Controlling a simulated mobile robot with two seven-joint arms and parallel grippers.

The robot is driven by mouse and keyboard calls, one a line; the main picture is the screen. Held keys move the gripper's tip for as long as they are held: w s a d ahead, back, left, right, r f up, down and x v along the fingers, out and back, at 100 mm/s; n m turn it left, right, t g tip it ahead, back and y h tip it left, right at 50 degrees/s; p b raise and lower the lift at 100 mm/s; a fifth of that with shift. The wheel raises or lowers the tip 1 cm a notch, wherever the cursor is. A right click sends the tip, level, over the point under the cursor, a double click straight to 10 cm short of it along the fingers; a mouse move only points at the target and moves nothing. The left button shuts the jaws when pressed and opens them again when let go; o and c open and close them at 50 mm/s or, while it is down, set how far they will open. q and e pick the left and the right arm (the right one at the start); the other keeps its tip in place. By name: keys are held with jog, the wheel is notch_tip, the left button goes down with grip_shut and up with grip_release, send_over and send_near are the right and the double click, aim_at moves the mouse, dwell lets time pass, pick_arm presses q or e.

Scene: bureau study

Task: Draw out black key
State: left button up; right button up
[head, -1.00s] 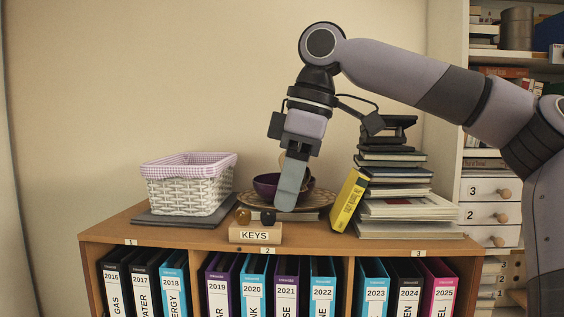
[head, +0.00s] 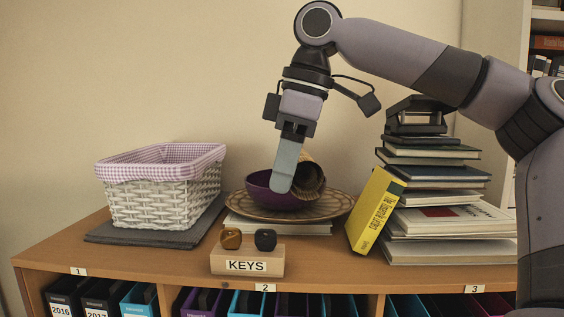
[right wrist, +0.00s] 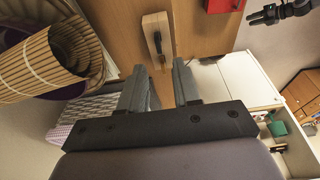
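The black key (head: 265,240) has a dark, rounded head and stands in the right part of the wooden KEYS block (head: 247,261), beside a brown key (head: 231,239). My right gripper (head: 281,188) points down, behind and above the block, in front of the purple bowl. The right wrist view shows its two fingers (right wrist: 158,88) apart with nothing between them. The black key (right wrist: 157,42) and the block (right wrist: 155,22) lie beyond the fingertips there. A dark gripper, likely my left one (right wrist: 265,15), shows small at the top right; its finger gap is unclear.
Behind the block are a purple bowl (head: 262,194) and a bamboo roll (head: 308,180) on a round plate (head: 333,207). A yellow book (head: 376,211) leans on a book stack (head: 440,203) at right. A white basket (head: 165,198) stands at left. The shelf front beside the block is clear.

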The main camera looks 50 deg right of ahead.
aim_at(268, 230)
jog(key=shift+x, duration=4.45)
jog(key=shift+w+d, duration=0.1)
jog(key=shift+w, duration=0.05)
grip_shut()
jog(key=shift+r, duration=0.1)
jog(key=shift+r, duration=2.95)
